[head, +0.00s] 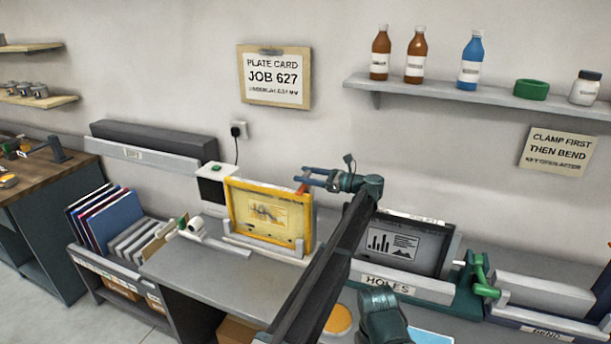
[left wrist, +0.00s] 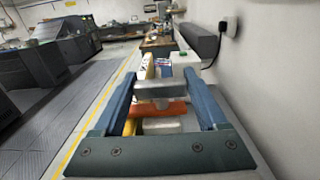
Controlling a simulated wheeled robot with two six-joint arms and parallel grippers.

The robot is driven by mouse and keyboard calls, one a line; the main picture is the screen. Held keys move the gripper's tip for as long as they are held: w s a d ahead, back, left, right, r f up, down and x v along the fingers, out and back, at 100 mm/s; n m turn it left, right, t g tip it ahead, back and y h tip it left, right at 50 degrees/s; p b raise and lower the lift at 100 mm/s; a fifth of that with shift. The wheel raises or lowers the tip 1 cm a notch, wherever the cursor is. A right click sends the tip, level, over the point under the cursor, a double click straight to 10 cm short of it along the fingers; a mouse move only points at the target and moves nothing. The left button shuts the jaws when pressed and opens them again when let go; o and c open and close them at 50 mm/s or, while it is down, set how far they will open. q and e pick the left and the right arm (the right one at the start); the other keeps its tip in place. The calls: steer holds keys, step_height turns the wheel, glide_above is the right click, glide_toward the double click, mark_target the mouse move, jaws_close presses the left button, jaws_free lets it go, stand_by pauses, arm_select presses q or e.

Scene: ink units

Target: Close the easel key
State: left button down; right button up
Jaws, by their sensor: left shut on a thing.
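A yellow-framed plate (head: 241,224) stands upright on a grey easel-like stand (head: 265,247) on the bench. An orange-red lever (head: 302,186), which looks like the easel key, sits at the frame's upper right corner. My left gripper (head: 305,180) reaches in from the right with blue fingers around this lever.
A white box (head: 212,186) with a green button stands behind the frame's left side. A dark plate (head: 398,243) stands in the HOLES unit at right, with a green-handled bender (head: 483,277) beyond. Folders (head: 105,215) fill a rack at left. The wall is close behind.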

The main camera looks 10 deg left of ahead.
stand_by(0.3)
arm_select(q)
jaws_free()
arm_select(e)
steer(key=shift+d, duration=0.15)
